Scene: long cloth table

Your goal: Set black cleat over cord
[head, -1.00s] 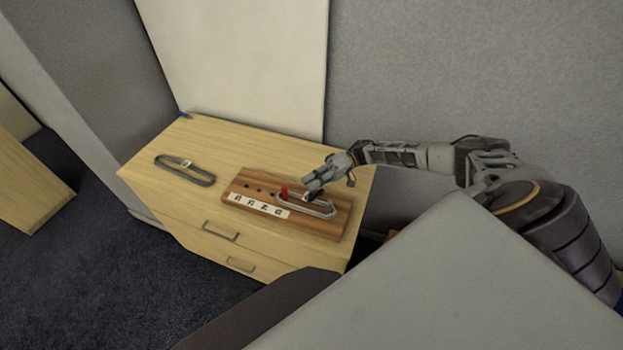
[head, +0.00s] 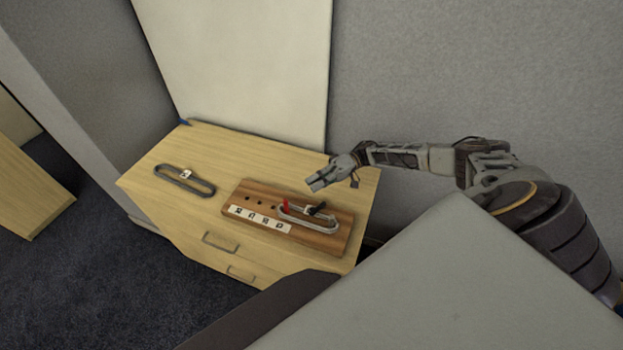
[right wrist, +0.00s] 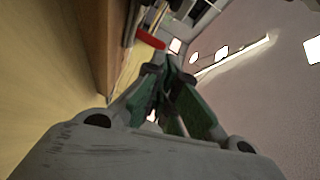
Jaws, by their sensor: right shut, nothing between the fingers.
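The black cleat (head: 318,208) sits at the right part of a wooden board (head: 341,238). A pale grey cord loop (head: 312,229) lies on the board around the black cleat's base area. A red cleat (head: 287,204) stands at the loop's left end; it also shows as a red piece in the right wrist view (right wrist: 150,38). Whether the black cleat bears on the cord is too small to tell. My right gripper (head: 313,186) is shut and empty, above and behind the black cleat, apart from it. Its green-padded fingers (right wrist: 168,72) meet in the right wrist view. My left gripper is not in view.
A darker grey loop with a white tag (head: 184,181) lies left of the board on the wooden cabinet top (head: 150,165). The board has several dark holes and a white label strip (head: 259,219). A grey wall stands behind. Free cabinet top lies behind the board.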

